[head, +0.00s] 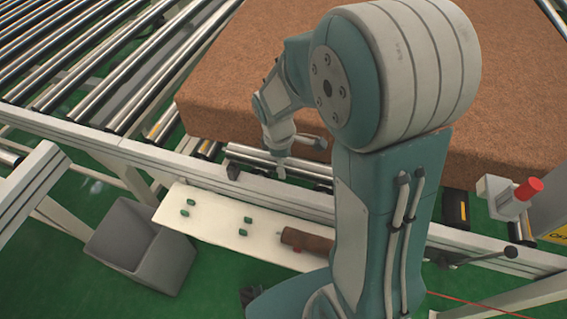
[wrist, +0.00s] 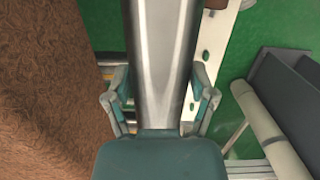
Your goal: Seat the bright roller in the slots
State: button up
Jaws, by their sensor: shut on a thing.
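The bright roller (head: 250,152) is a shiny metal cylinder at the near frame rail of the conveyor, below the brown mattress edge in the head view. In the wrist view the bright roller (wrist: 162,60) runs lengthwise up the middle, between the two fingers. My gripper (head: 281,168) is shut on it; the gripper's fingers also show on both sides of it in the wrist view (wrist: 161,103). A dark bracket (head: 233,172) sits on the rail near the roller's left end. Whether the roller's ends rest in the slots cannot be told; my arm hides part of the right side.
The brown mattress (head: 240,75) lies on the conveyor behind the roller. A white shelf (head: 215,217) with green pegs holds a rusty brown roller (head: 307,242). A grey bin (head: 125,235) stands at lower left. A red button (head: 528,188) is at right.

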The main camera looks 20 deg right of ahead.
jog(key=shift+d+f, duration=0.15)
jog(key=shift+d, duration=0.35)
jog(key=shift+d+f, duration=0.35)
jog(key=shift+f, duration=0.55)
jog(key=shift+a+f, duration=0.3)
jog(key=shift+f, duration=0.35)
jog(key=shift+a+f, duration=0.25)
jog(key=shift+f, duration=0.4)
jog(key=shift+d+f, duration=0.35)
jog(key=shift+f, duration=0.2)
jog(key=shift+a, duration=0.25)
jog(key=shift+d, duration=0.25)
jog(key=shift+a, duration=0.15)
